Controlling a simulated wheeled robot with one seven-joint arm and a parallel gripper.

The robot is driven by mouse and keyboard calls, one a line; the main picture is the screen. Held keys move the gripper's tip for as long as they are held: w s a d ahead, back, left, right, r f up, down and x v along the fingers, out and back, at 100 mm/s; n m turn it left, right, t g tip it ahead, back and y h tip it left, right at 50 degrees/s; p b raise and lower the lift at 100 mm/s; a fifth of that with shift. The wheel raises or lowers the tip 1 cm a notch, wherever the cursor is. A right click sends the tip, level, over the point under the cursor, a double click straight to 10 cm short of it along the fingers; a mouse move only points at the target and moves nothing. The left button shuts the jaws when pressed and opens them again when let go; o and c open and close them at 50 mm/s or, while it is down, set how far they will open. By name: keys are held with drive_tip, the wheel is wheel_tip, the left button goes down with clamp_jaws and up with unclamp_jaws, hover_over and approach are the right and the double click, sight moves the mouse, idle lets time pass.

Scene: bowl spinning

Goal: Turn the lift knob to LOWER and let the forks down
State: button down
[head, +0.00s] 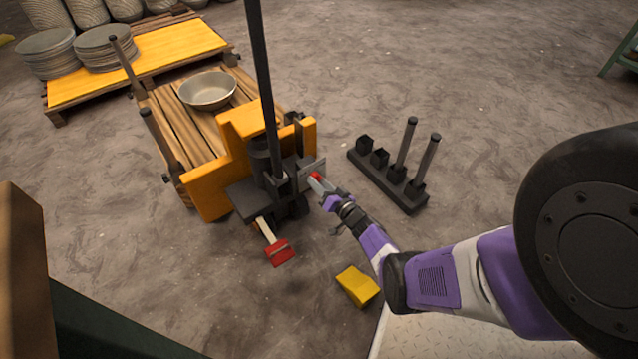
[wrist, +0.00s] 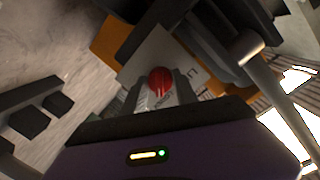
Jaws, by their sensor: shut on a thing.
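The red lift knob (wrist: 160,80) sits on a grey plate (wrist: 150,55) with partly readable lettering in the wrist view. My gripper (wrist: 160,93) is shut on the knob, with one finger on each side of it. In the head view my gripper (head: 318,184) reaches the plate at the right side of the pallet jack's dark pump unit. The orange pallet jack (head: 212,190) stands with a wooden pallet (head: 182,118) over its forks; the forks themselves are hidden. Which setting the knob points to cannot be told.
A metal bowl (head: 208,90) stands on the wooden pallet. A red foot pedal (head: 279,252) sticks out in front of the jack. A black post rack (head: 388,182) stands to the right, and a yellow block (head: 357,286) lies on the floor. Plate stacks (head: 104,45) stand behind.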

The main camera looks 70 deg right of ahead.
drive_tip(key=c, duration=1)
unclamp_jaws()
drive_tip(key=shift+o, duration=0.2)
drive_tip(key=f+p+v, duration=0.1)
drive_tip(key=p+v, duration=0.2)
drive_tip(key=v, duration=0.4)
drive_tip(key=shift+s+a+r, duration=0.2)
drive_tip(key=shift+s+r, duration=0.2)
drive_tip(key=shift+r, duration=0.1)
